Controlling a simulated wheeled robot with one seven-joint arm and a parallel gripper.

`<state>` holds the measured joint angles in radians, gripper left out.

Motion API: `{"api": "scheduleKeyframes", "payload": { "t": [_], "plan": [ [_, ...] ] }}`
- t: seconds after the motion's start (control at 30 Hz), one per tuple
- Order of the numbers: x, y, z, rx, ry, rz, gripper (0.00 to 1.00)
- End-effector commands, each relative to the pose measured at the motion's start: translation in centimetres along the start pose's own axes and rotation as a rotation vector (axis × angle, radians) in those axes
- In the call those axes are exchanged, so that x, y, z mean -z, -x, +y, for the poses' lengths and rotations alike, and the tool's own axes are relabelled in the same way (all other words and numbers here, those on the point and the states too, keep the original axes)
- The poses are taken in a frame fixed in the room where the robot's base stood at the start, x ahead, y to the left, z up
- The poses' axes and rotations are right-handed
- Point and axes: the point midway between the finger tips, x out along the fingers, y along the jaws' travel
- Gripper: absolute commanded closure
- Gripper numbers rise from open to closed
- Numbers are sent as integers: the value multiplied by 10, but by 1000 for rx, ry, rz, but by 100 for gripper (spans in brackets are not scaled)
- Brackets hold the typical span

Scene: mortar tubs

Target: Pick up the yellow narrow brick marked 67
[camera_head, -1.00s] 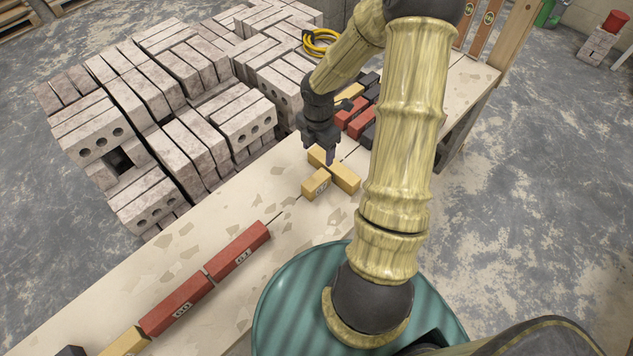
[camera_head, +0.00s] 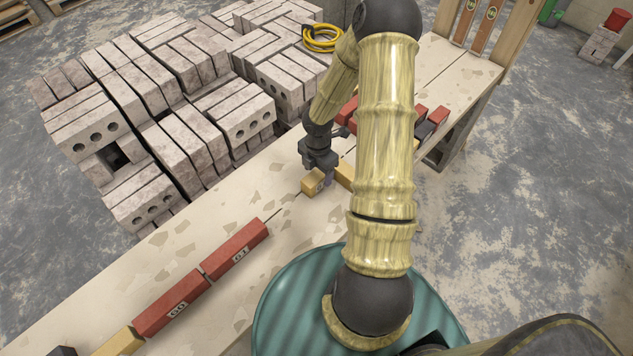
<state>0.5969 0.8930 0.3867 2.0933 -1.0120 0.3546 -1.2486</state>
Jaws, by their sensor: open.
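A cluster of yellow bricks lies on the long pale bench top (camera_head: 205,222) at my gripper. One yellow brick (camera_head: 313,183) shows a small label on its near face, too small to read. Another yellow brick (camera_head: 345,174) lies to its right, partly behind my arm. My gripper (camera_head: 326,178) is open and points down over this cluster, low and close behind the labelled brick. The fingertips are small and partly hidden, so I cannot tell whether they touch or straddle a brick. I cannot make out which brick bears 67.
Two red bricks (camera_head: 236,252) (camera_head: 175,303) lie end to end at the near left, with a yellow brick (camera_head: 121,342) beyond. More red and dark bricks (camera_head: 420,125) lie behind my arm. Grey blocks (camera_head: 150,125) are stacked left of the bench. A yellow coiled cable (camera_head: 321,38) rests there.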

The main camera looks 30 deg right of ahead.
Motion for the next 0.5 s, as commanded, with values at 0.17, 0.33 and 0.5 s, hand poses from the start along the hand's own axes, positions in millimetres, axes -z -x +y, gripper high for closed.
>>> {"api": "scheduleKeyframes", "payload": {
  "t": [0.17,0.33,0.5],
  "plan": [
    [0,-1,0,-1,0,0,35],
    [0,-2,1,-1,0,0,35],
    [0,-21,5,-1,2,2,35]
  ]
}}
